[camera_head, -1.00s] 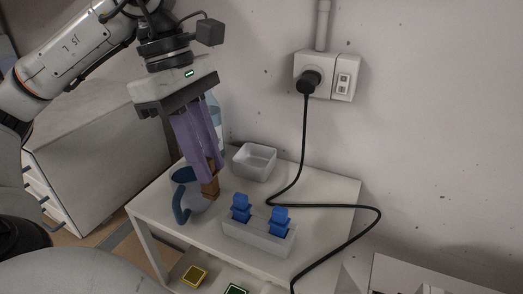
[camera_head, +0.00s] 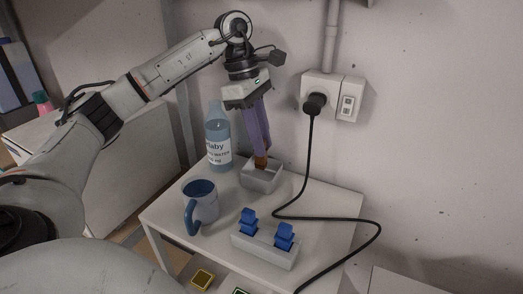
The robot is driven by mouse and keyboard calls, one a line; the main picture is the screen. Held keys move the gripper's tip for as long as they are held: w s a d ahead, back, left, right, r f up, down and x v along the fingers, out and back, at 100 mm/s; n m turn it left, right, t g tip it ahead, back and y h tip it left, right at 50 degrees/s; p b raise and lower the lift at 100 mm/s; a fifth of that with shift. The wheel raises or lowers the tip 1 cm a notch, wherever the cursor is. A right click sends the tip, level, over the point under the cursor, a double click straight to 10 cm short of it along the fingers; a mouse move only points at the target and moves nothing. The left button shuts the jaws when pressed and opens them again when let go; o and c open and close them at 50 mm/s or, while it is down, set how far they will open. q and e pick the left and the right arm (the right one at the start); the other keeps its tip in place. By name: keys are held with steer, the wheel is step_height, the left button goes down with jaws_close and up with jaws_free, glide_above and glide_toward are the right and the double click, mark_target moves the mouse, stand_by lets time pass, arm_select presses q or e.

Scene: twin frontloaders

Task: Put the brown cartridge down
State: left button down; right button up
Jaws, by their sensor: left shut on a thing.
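My left gripper (camera_head: 261,158) points down at the back of the small white table (camera_head: 215,246), its purple fingers shut on the brown cartridge (camera_head: 260,163). The cartridge is upright between the fingertips, at the opening of a small light-grey open bin (camera_head: 263,184). The fingers hide part of the cartridge. I cannot tell whether it touches the bin's floor. My right gripper is not in view.
A blue and white mug (camera_head: 201,203) stands front left of the bin. A labelled bottle (camera_head: 218,140) stands behind left. A white holder (camera_head: 263,251) with two blue pieces (camera_head: 284,235) is in front. A black cable (camera_head: 308,160) runs from the wall socket across the table's right side.

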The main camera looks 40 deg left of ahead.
arm_select(q)
step_height(320, 180, down, 3)
steer(key=shift+f, duration=0.2)
steer(key=shift+w+f, duration=0.15)
steer(key=shift+f, duration=0.15)
steer(key=shift+f, duration=0.1)
steer(key=c, duration=1.6)
jaws_free()
steer(key=v, duration=0.6)
steer(key=shift+r, duration=0.25)
steer(key=shift+a+r, duration=0.2)
steer(key=shift+r, duration=0.45)
